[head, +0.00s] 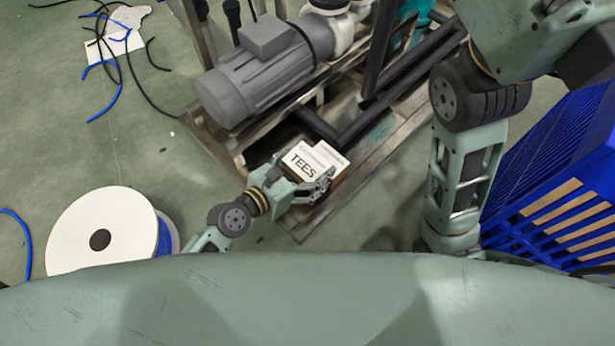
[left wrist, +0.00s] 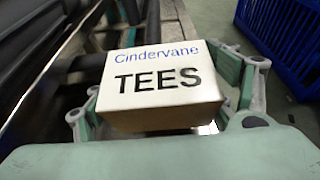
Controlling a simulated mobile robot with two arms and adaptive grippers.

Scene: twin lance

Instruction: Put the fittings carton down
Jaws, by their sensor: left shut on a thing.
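The fittings carton (head: 302,161) is a small white box marked "TEES". In the left wrist view the carton (left wrist: 160,80) also reads "Cindervane" in blue. My left gripper (head: 297,182) is shut on the carton, with a finger on either side of it. The carton is above or at the near edge of the pump's wooden base (head: 360,175); I cannot tell whether it touches the wood. A pale box-like patch shows at its right, and I cannot tell whether it is a second carton. My right arm is at the right, its gripper out of view.
A grey motor (head: 255,75) with pump and dark pipes (head: 380,50) stands on the base behind the carton. A blue crate (head: 560,170) is at the right. A white cable reel (head: 95,225) is at the left; loose cables (head: 105,50) lie beyond it. Green floor is clear between.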

